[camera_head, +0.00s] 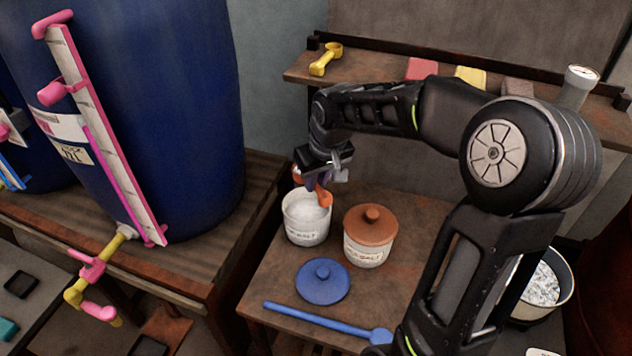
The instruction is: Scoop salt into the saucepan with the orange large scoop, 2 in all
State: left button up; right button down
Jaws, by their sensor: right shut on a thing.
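My right gripper (321,181) is shut on the orange scoop (324,197), which points down at the open white jar (306,233). The scoop's bowl is at the jar's right rim; I cannot tell whether it is inside or just above, or whether it holds anything. The jar contains white grains, and its label is too small to read surely. A light pot with a dark rim (567,296), probably the saucepan, stands at the right with whitish, flaky contents. My right arm hides its left part. My left gripper is not in view.
A jar with a terracotta lid (369,238) stands close right of the open jar. A blue lid (322,280) and a long blue spoon (320,321) lie in front. A yellow scoop (326,60) lies on the back shelf. A large blue vat (190,110) stands left.

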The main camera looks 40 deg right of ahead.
dwell(0.4)
jog(key=w+a+f, duration=0.2)
jog(key=a, duration=0.6)
jog(key=w+a+f+n, duration=0.1)
jog(key=w+a+f, duration=0.1)
jog(key=a, duration=0.7)
jog(key=shift+w+f+n, duration=0.15)
jog(key=shift+w+n, duration=0.05)
jog(key=shift+n, duration=0.1)
jog(key=shift+a, duration=0.1)
